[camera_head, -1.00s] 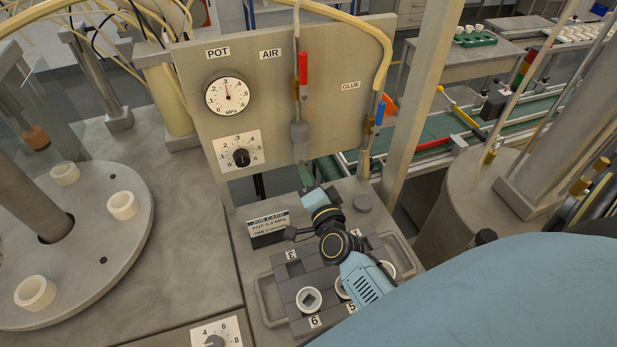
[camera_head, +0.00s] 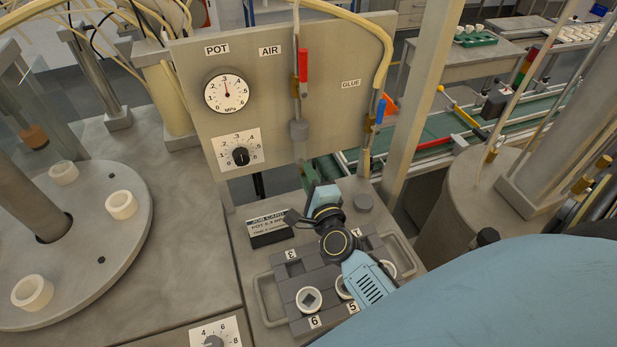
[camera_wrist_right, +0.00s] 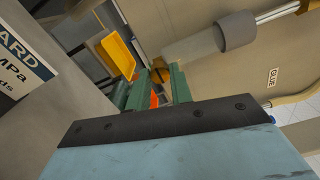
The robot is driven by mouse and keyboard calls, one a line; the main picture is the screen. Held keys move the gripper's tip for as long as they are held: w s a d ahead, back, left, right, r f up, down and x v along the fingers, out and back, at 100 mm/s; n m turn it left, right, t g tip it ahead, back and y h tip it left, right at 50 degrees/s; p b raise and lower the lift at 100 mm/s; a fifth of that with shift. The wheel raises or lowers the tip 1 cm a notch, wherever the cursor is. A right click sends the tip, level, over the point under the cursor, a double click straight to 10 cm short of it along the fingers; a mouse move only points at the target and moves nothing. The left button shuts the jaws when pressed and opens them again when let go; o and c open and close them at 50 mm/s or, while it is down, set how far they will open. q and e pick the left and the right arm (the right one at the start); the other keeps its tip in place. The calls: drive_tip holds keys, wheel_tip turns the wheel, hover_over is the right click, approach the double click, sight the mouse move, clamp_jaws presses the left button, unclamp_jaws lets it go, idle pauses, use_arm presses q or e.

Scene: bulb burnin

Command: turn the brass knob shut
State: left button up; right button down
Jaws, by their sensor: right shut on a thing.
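The brass knob (camera_wrist_right: 160,74) shows as a small dark-and-brass round piece between my right fingertips in the right wrist view. It is mostly covered by the fingers, so how far it is turned cannot be seen. My right gripper (camera_wrist_right: 154,92) has green fingers closed on it, just below the pale tube and grey cylinder (camera_wrist_right: 235,31). In the head view my right gripper (camera_head: 310,180) is under the AIR line, in front of the panel (camera_head: 270,90); the knob is hidden there. The POT gauge (camera_head: 227,94) needle points near .3. My left gripper is not in view.
A job card (camera_head: 268,230) stands left of my right wrist. A grey tray (camera_head: 265,296) with numbered places lies below my arm. The GLUE line (camera_head: 368,140) hangs to the right. A round plate (camera_head: 90,265) with white rings is at left.

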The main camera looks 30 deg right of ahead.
idle(0.4)
drive_tip(key=c, duration=1.3)
unclamp_jaws()
drive_tip(key=shift+o, duration=0.2)
drive_tip(key=b+v, duration=0.2)
drive_tip(key=v, duration=1.1)
drive_tip(key=shift+s+a, duration=0.15)
drive_tip(key=shift+s, duration=0.05)
